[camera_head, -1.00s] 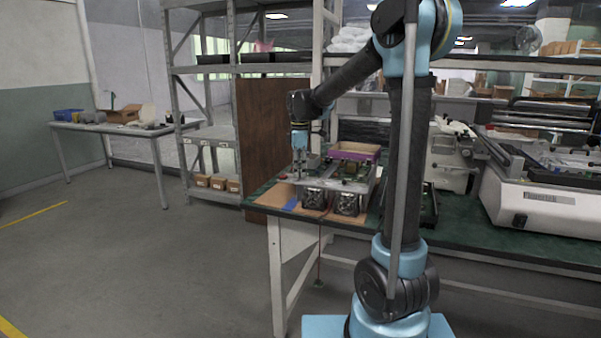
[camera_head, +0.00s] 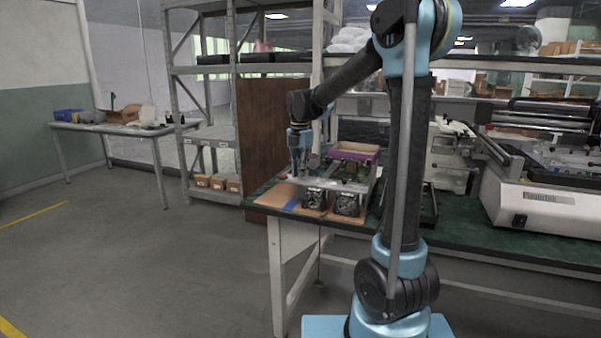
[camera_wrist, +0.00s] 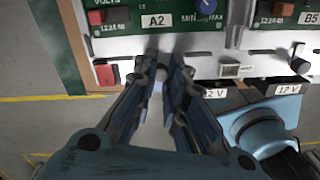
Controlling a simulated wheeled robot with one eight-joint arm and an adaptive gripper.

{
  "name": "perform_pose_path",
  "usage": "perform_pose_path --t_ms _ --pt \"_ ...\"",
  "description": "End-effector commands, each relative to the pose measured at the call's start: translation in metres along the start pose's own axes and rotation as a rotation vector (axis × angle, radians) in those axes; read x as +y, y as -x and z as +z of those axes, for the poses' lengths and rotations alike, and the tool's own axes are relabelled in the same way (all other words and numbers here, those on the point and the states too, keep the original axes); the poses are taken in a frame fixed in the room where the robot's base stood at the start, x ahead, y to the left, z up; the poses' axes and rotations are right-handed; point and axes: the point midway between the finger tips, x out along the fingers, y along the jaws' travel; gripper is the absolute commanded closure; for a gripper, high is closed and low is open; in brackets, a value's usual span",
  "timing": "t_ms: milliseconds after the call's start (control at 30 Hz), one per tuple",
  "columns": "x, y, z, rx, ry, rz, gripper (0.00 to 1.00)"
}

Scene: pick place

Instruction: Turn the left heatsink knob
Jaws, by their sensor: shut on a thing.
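A device with a pale metal top (camera_head: 345,186) and two dark fan units (camera_head: 347,204) on its front sits at the left end of the green bench. My gripper (camera_head: 300,172) points down at the left part of this device. In the wrist view my gripper (camera_wrist: 163,66) is shut on a small part at the white panel (camera_wrist: 135,76), below the A2 label. I take that part to be the left heatsink knob; my fingertips hide it, so its angle cannot be told. A blue knob (camera_wrist: 205,7) stands above, apart from my fingers.
A red button (camera_wrist: 106,75) lies left of my fingers, and a black knob (camera_wrist: 297,50) far right. A blue part (camera_wrist: 262,130) stands close at right. A purple-edged box (camera_head: 356,151) is behind the device. White machines (camera_head: 540,205) fill the bench's right.

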Motion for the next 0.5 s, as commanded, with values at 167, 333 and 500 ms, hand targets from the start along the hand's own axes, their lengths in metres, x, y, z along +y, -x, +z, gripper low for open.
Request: perform_pose_path --t_ms 167,333,500 --pt "0.0002 -0.0001 0.0014 -0.003 0.163 0.000 1.00" --pt "0.0005 -0.0001 0.0013 -0.003 0.306 0.000 1.00" --pt "0.0008 -0.0001 0.0012 -0.003 0.421 0.000 1.00"
